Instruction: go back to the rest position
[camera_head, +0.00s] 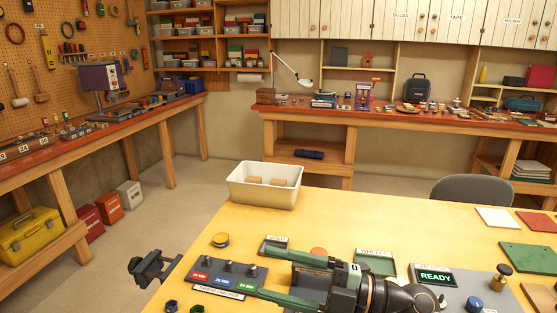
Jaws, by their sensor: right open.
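My right gripper (262,268) reaches in from the lower right over the yellow table (385,217). Its two long green fingers point left and stand apart, with nothing held between them. The fingers overlap part of a grey block with red, blue and green labels (228,272) and the small signs and trays beside it. I cannot tell how high the fingers are above them. My left gripper does not show.
A white bin (264,184) holding brown blocks stands at the table's far left edge. A black clamp-like thing (152,268) is at the left edge. A READY display (435,276) and a brass-knobbed piece (501,277) stand at right. The table's middle back is clear.

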